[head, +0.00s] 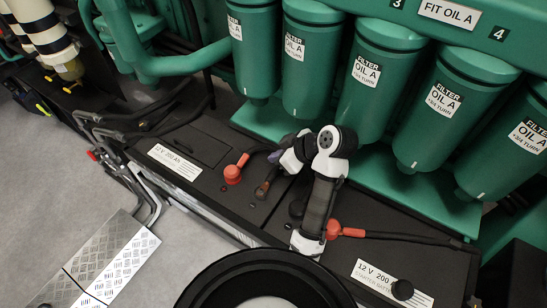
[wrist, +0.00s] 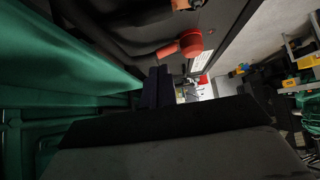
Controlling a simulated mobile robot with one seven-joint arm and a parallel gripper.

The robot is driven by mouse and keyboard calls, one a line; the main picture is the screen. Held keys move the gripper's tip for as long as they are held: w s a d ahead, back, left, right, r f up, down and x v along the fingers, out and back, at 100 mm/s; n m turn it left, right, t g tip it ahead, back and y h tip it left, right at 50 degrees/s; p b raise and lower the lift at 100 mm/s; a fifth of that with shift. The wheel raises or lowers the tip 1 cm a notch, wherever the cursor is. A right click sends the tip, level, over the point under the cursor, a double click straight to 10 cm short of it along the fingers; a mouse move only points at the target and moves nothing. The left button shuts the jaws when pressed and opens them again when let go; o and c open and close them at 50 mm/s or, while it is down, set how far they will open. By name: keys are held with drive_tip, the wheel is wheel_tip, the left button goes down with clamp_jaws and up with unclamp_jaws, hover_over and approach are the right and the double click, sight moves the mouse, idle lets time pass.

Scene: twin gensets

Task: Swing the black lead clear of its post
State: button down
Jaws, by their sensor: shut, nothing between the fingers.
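My gripper (head: 275,156) is above the left battery, beside the filters, its dark fingers shut and empty. The fingers also show in the wrist view (wrist: 157,88). A short black lead with a brown, copper-like end (head: 262,190) lies on the battery top just below my gripper. Its upper part is hidden by the gripper and arm, and I cannot tell whether its end sits on the post. A copper-coloured end (wrist: 188,4) shows at the top edge of the wrist view. A red-capped terminal (head: 232,174) is left of the lead; a red cap (wrist: 190,42) shows near the fingers.
Green oil filters (head: 380,75) stand in a row behind the batteries. Pipes and brackets (head: 120,150) stand at the left. Grey floor (head: 50,180) is open in front.

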sight(274, 174)
drive_tip(key=x, duration=0.9)
drive_tip(key=shift+a+f, duration=0.1)
drive_tip(key=shift+a, duration=0.05)
drive_tip(key=s+d, duration=0.1)
drive_tip(key=s+d+p, duration=0.1)
drive_tip(key=d, duration=0.1)
drive_tip(key=shift+f, duration=0.2)
drive_tip(key=shift+s+d+f, duration=0.1)
drive_tip(key=shift+d+f, duration=0.1)
